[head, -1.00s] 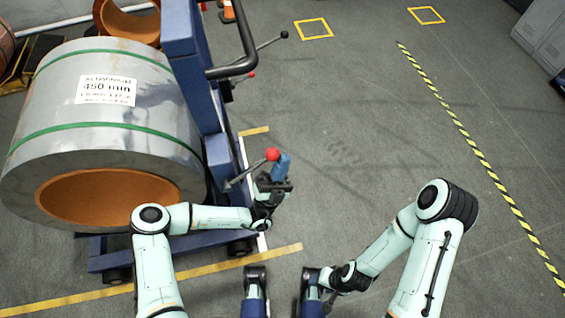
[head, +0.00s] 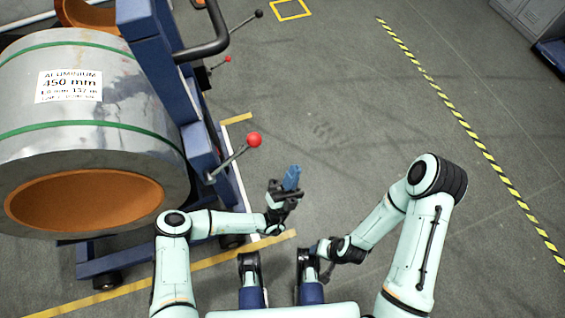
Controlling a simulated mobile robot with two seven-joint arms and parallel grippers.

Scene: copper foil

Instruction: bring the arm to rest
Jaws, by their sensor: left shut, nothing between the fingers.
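My left arm comes in from the left, and its gripper (head: 291,179) with blue fingertips is shut and empty over the floor. It is to the right of and below the red-knobbed lever (head: 254,140) in the picture, with a clear gap between them. My right arm is bent inward from the right. Its gripper (head: 318,250) is low in the middle, close to dark parts of my own body, and its fingers are too small and hidden to read.
A large aluminium coil (head: 150,108) labelled 450 mm rests on a blue wheeled stand (head: 160,75) at left. A black handle (head: 215,40) and more levers stick out from the stand. Open grey floor (head: 340,120) reaches right to a yellow-black striped line (head: 455,120).

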